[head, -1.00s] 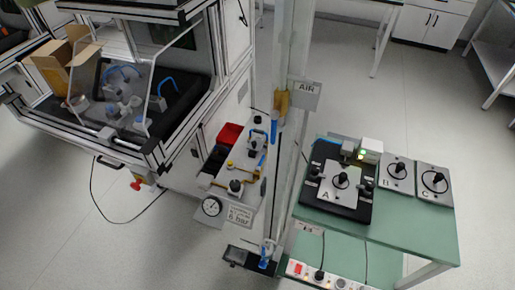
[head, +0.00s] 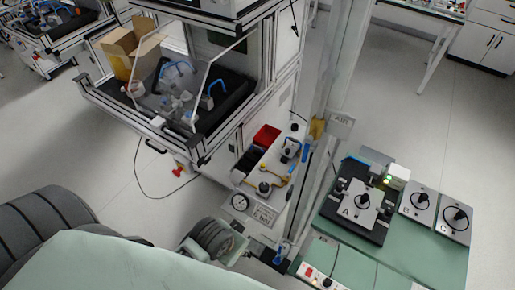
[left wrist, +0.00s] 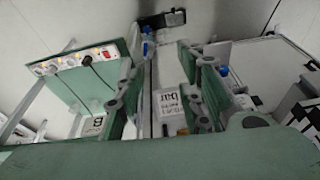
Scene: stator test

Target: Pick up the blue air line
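A blue piece (head: 306,153), probably part of the air line, hangs below a brass fitting (head: 317,128) beside the AIR sign (head: 341,122) on the upright post. A second blue piece (head: 280,254) sits low at the post's foot. In the left wrist view, blue pieces show at the top (left wrist: 146,30) and at the right (left wrist: 224,71); I cannot tell which is the line's end. My left gripper (head: 213,240) is left of the post's foot, apart from the blue pieces. In the left wrist view my left gripper (left wrist: 158,72) is open and empty. My right gripper is out of view.
A pressure gauge (head: 240,202) and a bar label (head: 264,215) are close above my left gripper. A red bin (head: 266,136) stands behind. A green table (head: 420,250) with fixtures A, B and C is right of the post.

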